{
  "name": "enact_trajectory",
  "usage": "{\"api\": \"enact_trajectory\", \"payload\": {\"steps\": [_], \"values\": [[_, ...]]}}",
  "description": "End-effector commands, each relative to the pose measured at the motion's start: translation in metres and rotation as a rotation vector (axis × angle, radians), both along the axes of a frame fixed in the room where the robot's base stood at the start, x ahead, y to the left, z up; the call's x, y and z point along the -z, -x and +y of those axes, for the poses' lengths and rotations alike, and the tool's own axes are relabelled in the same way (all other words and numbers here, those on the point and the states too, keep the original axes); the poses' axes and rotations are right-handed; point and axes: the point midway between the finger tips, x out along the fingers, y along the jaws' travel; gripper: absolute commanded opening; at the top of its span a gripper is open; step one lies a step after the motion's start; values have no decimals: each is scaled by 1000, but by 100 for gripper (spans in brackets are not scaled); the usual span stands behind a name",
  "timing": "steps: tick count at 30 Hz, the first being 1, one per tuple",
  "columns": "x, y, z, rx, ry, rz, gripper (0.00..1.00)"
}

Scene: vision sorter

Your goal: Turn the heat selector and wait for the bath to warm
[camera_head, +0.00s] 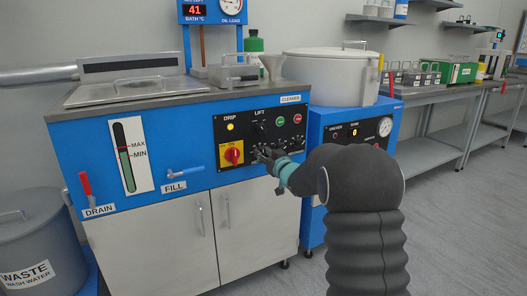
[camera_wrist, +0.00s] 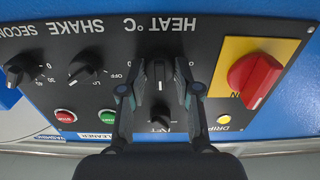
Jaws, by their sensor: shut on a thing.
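The heat selector, a black knob (camera_wrist: 159,76), sits under the HEAT °C label on the cleaner's black panel. The wrist view shows this panel upside down. My gripper (camera_wrist: 158,88) has a finger on either side of this knob and is shut on it. In the head view my gripper (camera_head: 265,157) reaches the lower middle of the panel and hides the knob. The bath display (camera_head: 195,10) reads 41 in red. The bath lid (camera_head: 140,90) is on the tank top.
A red switch on a yellow plate (camera_wrist: 255,79) is beside the heat knob. Shake (camera_wrist: 86,65) and seconds (camera_wrist: 20,68) knobs are on the other side. Green and red buttons and a lit drip lamp (camera_wrist: 224,119) are nearby. A blue unit (camera_head: 335,120) stands right of the cleaner.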

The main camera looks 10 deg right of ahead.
Motion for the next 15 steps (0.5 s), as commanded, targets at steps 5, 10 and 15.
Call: {"api": "enact_trajectory", "payload": {"steps": [5,10,15], "values": [[0,0,0,-1,-28,10,0],[1,0,0,-1,-34,12,0],[1,0,0,0,-33,12,0]]}}
